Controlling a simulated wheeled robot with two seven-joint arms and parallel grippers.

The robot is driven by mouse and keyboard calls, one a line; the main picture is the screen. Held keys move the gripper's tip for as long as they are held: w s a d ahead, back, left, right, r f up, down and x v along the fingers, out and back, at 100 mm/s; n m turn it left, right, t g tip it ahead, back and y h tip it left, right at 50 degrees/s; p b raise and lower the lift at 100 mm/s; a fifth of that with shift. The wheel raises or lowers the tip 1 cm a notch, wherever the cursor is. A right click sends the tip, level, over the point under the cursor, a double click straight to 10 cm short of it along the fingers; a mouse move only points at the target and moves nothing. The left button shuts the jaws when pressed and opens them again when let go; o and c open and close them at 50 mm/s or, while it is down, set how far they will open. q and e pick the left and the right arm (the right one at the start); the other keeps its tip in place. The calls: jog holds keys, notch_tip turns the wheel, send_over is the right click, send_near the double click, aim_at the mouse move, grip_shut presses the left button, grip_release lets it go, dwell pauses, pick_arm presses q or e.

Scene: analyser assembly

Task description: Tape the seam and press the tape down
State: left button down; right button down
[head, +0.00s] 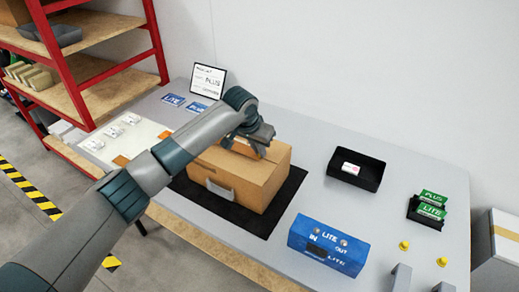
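A closed brown cardboard box (262,178) sits on a black mat (287,194) in the middle of the table. Its front side has a pale handle-like patch. My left gripper (259,151) is over the rear part of the box top, very near or touching it. The fingers are small and dark, and whether they are open or shut is unclear. My arm and gripper hide part of the top, and I cannot make out the seam or any tape there.
On the right are a blue LITE box (328,246), a black tray (371,174) with a white item, a holder with green cards (431,207) and yellow knobs (404,246). A screen (208,80) stands behind. A red shelf rack (63,70) is at the left.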

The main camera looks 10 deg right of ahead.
pick_arm(q)
jog(key=shift+f, duration=0.25)
dwell(0.7)
jog(key=c, duration=1.9)
grip_release()
jog(key=shift+o, duration=0.2)
jog(key=shift+r, duration=0.1)
jog(key=shift+r+p, duration=3.45)
jog(key=shift+p, duration=0.15)
